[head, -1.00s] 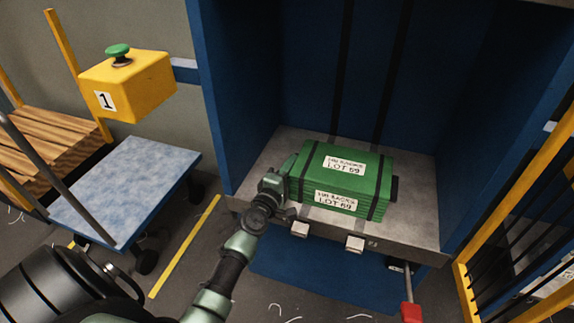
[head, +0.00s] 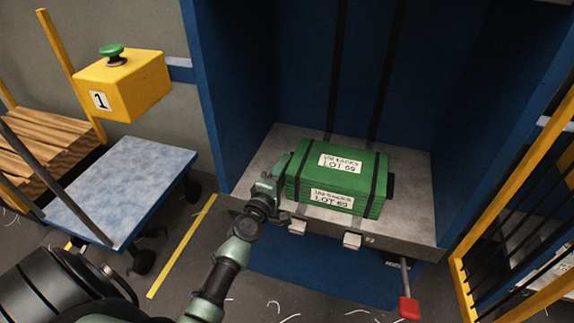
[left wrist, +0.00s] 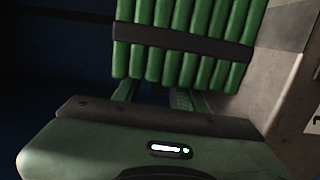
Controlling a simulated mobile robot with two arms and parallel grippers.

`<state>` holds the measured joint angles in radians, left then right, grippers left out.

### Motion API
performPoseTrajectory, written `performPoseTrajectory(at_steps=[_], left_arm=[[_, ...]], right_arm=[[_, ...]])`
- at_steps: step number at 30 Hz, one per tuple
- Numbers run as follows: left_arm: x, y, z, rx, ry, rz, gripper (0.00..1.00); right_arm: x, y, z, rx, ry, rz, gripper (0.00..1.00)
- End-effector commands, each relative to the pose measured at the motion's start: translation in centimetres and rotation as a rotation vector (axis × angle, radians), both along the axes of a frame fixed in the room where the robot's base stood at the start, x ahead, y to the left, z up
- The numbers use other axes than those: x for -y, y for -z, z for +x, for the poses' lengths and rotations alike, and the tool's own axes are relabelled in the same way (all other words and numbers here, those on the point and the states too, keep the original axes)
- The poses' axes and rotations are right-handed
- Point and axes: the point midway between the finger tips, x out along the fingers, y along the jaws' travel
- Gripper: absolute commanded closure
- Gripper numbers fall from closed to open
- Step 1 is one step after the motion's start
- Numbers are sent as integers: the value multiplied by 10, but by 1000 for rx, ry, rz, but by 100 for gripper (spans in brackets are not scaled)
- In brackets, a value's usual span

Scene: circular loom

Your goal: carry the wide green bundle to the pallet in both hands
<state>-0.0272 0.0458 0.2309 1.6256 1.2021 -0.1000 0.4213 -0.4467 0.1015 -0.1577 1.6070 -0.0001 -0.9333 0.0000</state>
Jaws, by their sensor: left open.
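The wide green bundle (head: 337,178) lies on the grey bed of a blue press, with two dark straps and white "LOT 69" labels. My left gripper (head: 277,187) is at the bundle's left end, its jaws open. In the left wrist view, the bundle's stacked green layers (left wrist: 185,62) and a dark strap fill the top, just beyond the fingers (left wrist: 153,95). I cannot tell whether the fingers touch it. A small dark piece shows at the bundle's right end. My right gripper is not in view. The wooden pallet (head: 42,150) is at the far left.
A blue-topped cart (head: 130,185) stands between pallet and press. A yellow box with a green button (head: 122,85) hangs above it. Blue press walls (head: 235,100) flank the bundle. A red-handled lever (head: 408,306) hangs below the bed; a yellow barred guard (head: 478,235) is at right.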

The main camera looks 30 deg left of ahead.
Motion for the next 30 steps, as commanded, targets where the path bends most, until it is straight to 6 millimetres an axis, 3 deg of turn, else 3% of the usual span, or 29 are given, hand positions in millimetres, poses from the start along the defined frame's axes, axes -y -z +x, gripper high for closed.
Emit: performPoseTrajectory(at_steps=[6,11,18,30], left_arm=[[6,1,-39,-3,0,1,58],[8,1,-55,-2,1,1,58],[9,0,-59,-1,1,0,58],[9,0,-58,-1,1,0,58]], right_arm=[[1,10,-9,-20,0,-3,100],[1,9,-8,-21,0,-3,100],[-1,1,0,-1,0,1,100],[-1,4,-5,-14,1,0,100]])
